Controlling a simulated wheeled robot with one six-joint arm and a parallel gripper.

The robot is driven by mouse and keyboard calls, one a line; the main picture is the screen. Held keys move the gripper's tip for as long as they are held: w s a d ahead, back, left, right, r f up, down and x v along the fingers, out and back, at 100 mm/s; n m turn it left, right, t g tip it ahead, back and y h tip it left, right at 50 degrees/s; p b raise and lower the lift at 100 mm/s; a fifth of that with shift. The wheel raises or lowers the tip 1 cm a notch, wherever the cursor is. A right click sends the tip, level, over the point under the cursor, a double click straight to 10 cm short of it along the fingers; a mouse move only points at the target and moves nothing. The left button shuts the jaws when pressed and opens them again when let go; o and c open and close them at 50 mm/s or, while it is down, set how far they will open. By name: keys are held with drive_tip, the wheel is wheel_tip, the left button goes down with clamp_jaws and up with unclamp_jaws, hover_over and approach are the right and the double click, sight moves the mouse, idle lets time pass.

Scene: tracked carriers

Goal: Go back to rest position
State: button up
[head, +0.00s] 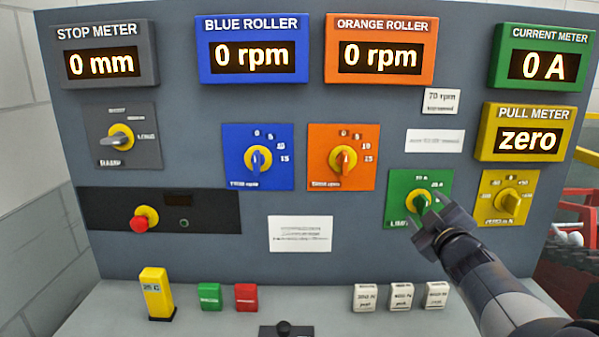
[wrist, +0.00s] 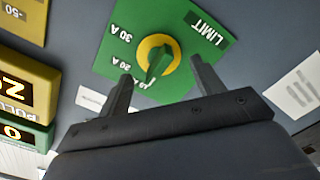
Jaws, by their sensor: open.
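My gripper (head: 430,224) is in front of the green LIMIT panel (head: 405,177) at the lower right of the control board. In the wrist view my gripper (wrist: 160,85) is open, with one finger on each side below the green knob (wrist: 158,62). The knob has a yellow ring and sits beyond the fingertips. Whether a fingertip touches it I cannot tell. In the head view my gripper hides the lower right of the green panel. My arm (head: 480,275) reaches in from the lower right.
A yellow knob panel (head: 505,205) is close to the right of my gripper. Orange (head: 343,157) and blue (head: 257,157) knob panels are to the left. A shelf below carries white buttons (head: 401,297), green and red buttons, a yellow block (head: 156,293) and a black joystick (head: 284,329).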

drive_tip(key=m+p, duration=0.2)
drive_tip(key=m, duration=0.1)
drive_tip(key=m+p, duration=0.2)
drive_tip(key=shift+d+r, duration=0.1)
drive_tip(key=shift+r, duration=0.2)
drive_tip(key=m+p, duration=0.2)
drive_tip(key=shift+m, duration=0.3)
drive_tip(key=shift+f+m+p, duration=0.2)
drive_tip(key=shift+m+p, duration=0.9)
drive_tip(key=shift+p, duration=0.05)
